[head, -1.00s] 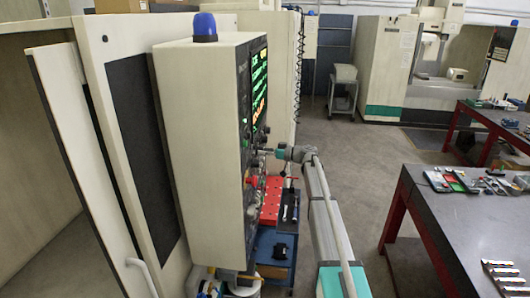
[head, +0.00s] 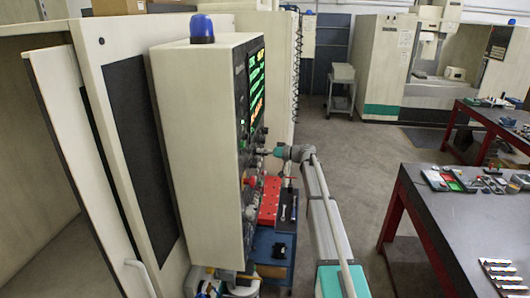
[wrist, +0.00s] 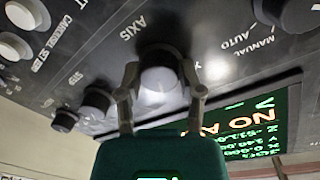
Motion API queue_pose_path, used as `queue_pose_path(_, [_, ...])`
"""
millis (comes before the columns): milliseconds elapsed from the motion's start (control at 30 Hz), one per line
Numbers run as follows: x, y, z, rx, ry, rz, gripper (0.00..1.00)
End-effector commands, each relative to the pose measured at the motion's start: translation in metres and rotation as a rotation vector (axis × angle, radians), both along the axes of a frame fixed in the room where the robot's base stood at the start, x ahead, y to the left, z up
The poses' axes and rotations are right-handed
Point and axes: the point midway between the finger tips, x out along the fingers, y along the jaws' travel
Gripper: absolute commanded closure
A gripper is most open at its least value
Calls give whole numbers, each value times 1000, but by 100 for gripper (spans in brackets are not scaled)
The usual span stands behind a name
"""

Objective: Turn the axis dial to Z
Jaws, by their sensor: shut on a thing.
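The axis dial (wrist: 160,82) is a round knob on the dark control panel, beside the printed word AXIS, in the middle of the wrist view. My gripper (wrist: 160,88) is shut on it, with one finger on each side. A letter Y shows to the right of the dial; the dial's pointer mark and the other axis letters cannot be made out. In the head view my gripper (head: 264,152) reaches the panel face from the right, below the lit screen (head: 257,90). The dial is too small to tell there.
In the wrist view smaller knobs (wrist: 95,99) sit left of the dial, a mode knob (wrist: 298,14) at upper right and the screen (wrist: 255,128) at lower right.

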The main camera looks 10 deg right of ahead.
Motion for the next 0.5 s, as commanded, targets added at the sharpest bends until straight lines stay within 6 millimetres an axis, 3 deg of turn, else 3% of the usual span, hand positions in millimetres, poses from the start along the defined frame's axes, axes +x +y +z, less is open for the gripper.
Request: queue_pose_path(500, [0, 4, 1, 102, 306, 7, 99])
